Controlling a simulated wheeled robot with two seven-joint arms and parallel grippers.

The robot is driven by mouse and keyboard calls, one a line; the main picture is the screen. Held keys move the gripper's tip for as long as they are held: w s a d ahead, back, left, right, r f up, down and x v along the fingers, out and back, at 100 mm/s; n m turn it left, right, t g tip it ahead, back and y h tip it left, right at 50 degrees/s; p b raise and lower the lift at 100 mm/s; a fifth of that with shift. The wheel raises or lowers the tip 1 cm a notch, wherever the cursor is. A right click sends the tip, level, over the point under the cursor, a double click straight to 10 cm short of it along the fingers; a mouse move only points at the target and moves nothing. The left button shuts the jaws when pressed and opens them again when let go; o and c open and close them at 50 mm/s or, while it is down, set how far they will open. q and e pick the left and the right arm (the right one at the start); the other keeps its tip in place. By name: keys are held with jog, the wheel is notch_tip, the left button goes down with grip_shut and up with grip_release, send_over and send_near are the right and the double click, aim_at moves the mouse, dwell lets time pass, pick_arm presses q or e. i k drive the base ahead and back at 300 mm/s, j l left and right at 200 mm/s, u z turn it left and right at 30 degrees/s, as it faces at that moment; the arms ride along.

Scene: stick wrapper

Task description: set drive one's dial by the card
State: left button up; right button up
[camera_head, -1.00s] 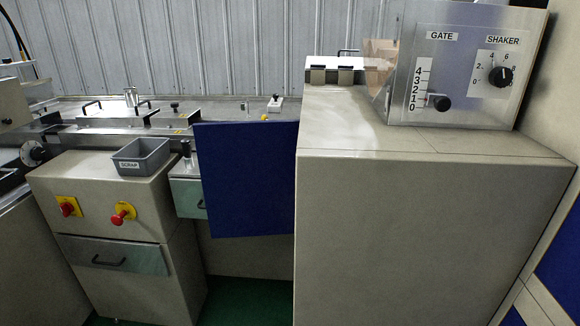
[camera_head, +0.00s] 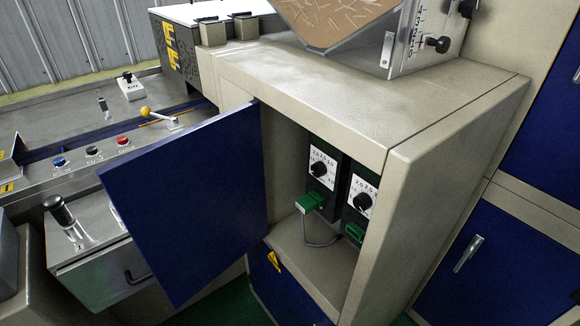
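Two dark drive units stand side by side inside the open cabinet. The left drive (camera_head: 323,166) has a white numbered plate with a black dial (camera_head: 319,170). The right drive (camera_head: 360,203) has a similar plate and black dial (camera_head: 363,201). I cannot read a drive number on either, and the dial settings are too small to tell. A green connector (camera_head: 310,203) sticks out below the left dial, and another green connector (camera_head: 354,232) sits low on the right drive. I cannot make out a card. Neither of my grippers is in view.
The blue cabinet door (camera_head: 190,205) stands open to the left of the opening. A grey cable (camera_head: 322,243) hangs below the drives. The cabinet's beige side wall (camera_head: 450,200) bounds the right. A panel with buttons (camera_head: 93,152) lies left, beyond the door.

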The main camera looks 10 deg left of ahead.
aim_at(318, 169)
jog(key=k+j+u, duration=0.1)
jog(key=j, duration=0.4)
jog(key=k+j, duration=0.1)
jog(key=j, duration=0.4)
jog(key=k+j+u, duration=0.15)
jog(key=j, duration=0.3)
jog(key=i, duration=0.05)
